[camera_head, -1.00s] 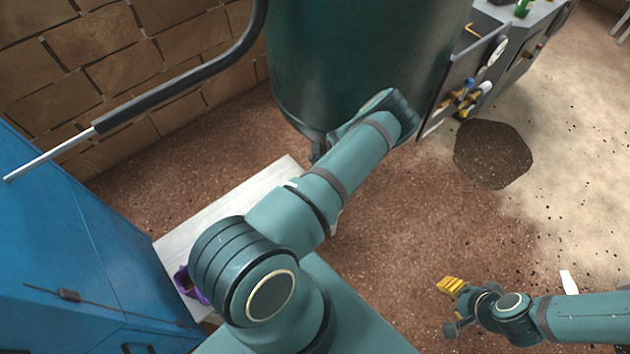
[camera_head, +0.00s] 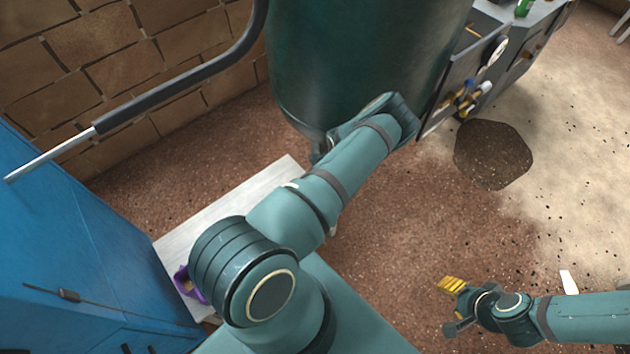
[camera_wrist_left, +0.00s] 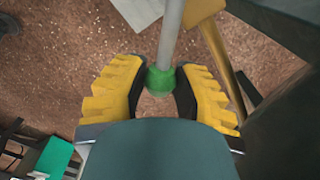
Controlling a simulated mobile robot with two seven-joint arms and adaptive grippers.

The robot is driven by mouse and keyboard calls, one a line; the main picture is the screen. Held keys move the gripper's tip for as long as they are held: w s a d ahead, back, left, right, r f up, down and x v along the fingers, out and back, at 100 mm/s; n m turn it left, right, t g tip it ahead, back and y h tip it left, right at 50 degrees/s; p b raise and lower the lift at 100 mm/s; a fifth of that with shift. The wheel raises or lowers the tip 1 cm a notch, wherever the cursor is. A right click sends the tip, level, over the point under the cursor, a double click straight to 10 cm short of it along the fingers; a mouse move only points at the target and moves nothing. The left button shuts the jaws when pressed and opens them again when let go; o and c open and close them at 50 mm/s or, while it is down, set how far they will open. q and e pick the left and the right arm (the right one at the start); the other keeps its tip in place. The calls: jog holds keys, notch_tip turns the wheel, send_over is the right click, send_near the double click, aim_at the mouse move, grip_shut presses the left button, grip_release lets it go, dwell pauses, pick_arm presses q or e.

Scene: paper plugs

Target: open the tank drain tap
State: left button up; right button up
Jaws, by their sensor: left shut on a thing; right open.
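The dark green tank (camera_head: 360,70) stands at the top middle of the head view. My left arm reaches under its lower edge, and the arm hides the left gripper and the tap there. In the left wrist view my left gripper (camera_wrist_left: 158,85) has its yellow-padded fingers on either side of a green piece (camera_wrist_left: 160,80) at the end of a grey rod (camera_wrist_left: 170,35). The gripper is shut on this piece, which looks like the tap's handle. My right gripper (camera_head: 451,307) is open and empty above the floor at the lower right.
A blue cabinet (camera_head: 75,250) stands at the left, beside a pale low board (camera_head: 225,210) with a purple container (camera_head: 187,287). A grey panel with a gauge and valves (camera_head: 465,85) is right of the tank. A dark patch (camera_head: 492,155) marks the open floor.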

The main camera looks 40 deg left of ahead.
dwell(0.6)
pick_arm(q)
jog(key=shift+w+a+n, duration=0.35)
jog(key=shift+a+n, duration=0.1)
jog(key=shift+n, duration=0.3)
jog(key=shift+w+a+n, duration=0.35)
jog(key=shift+a+n, duration=0.1)
jog(key=shift+n, duration=0.3)
